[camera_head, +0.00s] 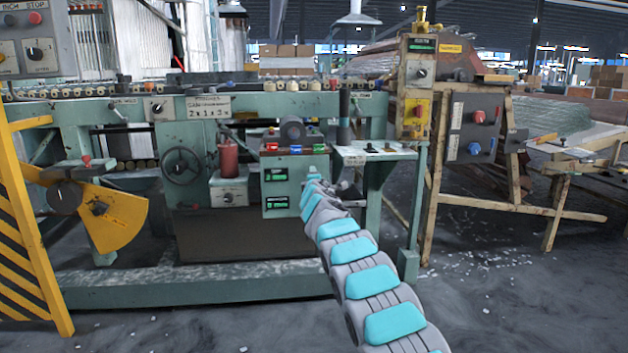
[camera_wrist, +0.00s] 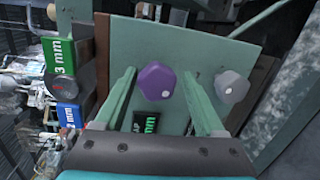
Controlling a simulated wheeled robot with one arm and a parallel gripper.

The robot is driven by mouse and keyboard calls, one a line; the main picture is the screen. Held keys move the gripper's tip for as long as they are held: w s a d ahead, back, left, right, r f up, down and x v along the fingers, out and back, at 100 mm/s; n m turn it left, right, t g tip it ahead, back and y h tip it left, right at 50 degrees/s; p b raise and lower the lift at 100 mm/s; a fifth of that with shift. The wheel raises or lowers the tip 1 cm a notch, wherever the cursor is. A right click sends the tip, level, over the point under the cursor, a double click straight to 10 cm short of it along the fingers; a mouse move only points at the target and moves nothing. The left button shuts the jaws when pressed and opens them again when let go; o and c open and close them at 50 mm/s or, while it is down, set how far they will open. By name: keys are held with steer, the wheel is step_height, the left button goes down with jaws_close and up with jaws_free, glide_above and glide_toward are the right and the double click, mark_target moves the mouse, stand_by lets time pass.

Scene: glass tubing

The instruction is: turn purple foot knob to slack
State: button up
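The purple knob (camera_wrist: 157,82) is a rounded, many-sided cap with a white dot at its lower right, on a green panel (camera_wrist: 160,45) in the wrist view. My gripper (camera_wrist: 160,75) is open, with one green finger on each side of the knob. Gaps show between the knob and both fingers, so it is not gripped. How deep the fingertips reach towards the panel is hard to tell. In the head view my arm reaches to the green machine (camera_head: 215,195), and neither my gripper nor the purple knob can be made out there.
A grey knob (camera_wrist: 232,88) sits right of the right finger. A dark label (camera_wrist: 147,123) with green "mm" lettering shows between the fingers. At the left are a green 3 mm block (camera_wrist: 58,57) and a blue block (camera_wrist: 69,115). A handwheel (camera_head: 182,166) is on the machine front.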

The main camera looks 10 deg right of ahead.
steer(key=shift+o, duration=0.6)
steer(key=shift+d+r, duration=0.1)
steer(key=shift+s, duration=0.1)
steer(key=s+b, duration=0.3)
steer(key=s, duration=0.4)
steer(key=shift+s+a+r, duration=0.3)
steer(key=shift+a, duration=0.1)
